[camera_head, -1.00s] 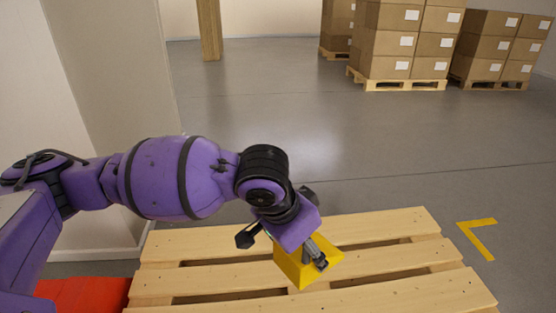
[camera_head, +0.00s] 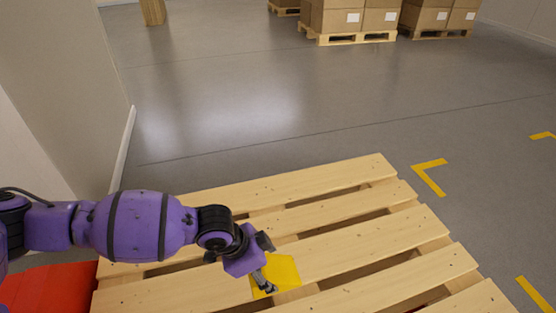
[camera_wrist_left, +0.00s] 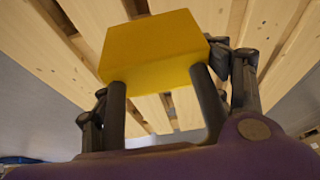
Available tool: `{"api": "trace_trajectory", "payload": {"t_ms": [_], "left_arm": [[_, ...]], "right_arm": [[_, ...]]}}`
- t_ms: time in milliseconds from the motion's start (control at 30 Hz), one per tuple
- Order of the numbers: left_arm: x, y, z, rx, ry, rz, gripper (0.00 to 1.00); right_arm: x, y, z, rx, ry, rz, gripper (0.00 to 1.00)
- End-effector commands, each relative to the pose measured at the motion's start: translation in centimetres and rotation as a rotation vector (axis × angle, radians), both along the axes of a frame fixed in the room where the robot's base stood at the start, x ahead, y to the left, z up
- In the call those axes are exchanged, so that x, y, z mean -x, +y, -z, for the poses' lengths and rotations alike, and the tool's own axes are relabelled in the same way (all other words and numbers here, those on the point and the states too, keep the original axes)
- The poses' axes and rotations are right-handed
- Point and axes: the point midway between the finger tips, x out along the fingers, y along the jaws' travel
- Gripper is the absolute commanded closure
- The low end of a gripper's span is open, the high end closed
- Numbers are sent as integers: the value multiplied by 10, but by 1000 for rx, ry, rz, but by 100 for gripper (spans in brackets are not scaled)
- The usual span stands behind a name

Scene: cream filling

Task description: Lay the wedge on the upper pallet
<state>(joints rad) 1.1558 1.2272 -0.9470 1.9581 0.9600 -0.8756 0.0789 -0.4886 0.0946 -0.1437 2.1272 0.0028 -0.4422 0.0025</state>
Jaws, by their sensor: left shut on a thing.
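The yellow wedge (camera_head: 284,269) is at the upper wooden pallet (camera_head: 330,180), over its slats near the left-middle part in the head view. My left gripper (camera_head: 266,283) is shut on the wedge. In the left wrist view the wedge (camera_wrist_left: 152,50) sits between the two dark fingers (camera_wrist_left: 160,95), with pallet slats beyond it. I cannot tell whether the wedge touches the slats or hangs just above them. My right gripper is not in view.
A red object (camera_head: 45,287) stands at the lower left beside the pallet. A wall (camera_head: 55,80) rises at the left. Yellow floor marks (camera_head: 428,176) lie to the right. Stacked boxes (camera_head: 345,18) stand far back. The pallet's right slats are bare.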

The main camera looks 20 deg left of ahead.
Motion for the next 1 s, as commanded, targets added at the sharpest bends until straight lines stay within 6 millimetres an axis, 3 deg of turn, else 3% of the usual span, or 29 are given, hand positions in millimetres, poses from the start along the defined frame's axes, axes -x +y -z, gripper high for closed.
{"api": "trace_trajectory", "payload": {"t_ms": [67,300,567,800,1000], "left_arm": [[-17,-20,10,5,-8,5,71],[-36,-43,48,2,-8,2,71],[-43,-52,59,2,-9,1,71],[-45,-55,93,1,-7,0,71],[-45,-55,93,1,-10,0,71]], "right_arm": [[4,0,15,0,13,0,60],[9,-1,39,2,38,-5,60],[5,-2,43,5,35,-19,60],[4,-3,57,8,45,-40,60],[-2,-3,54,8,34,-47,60]]}}
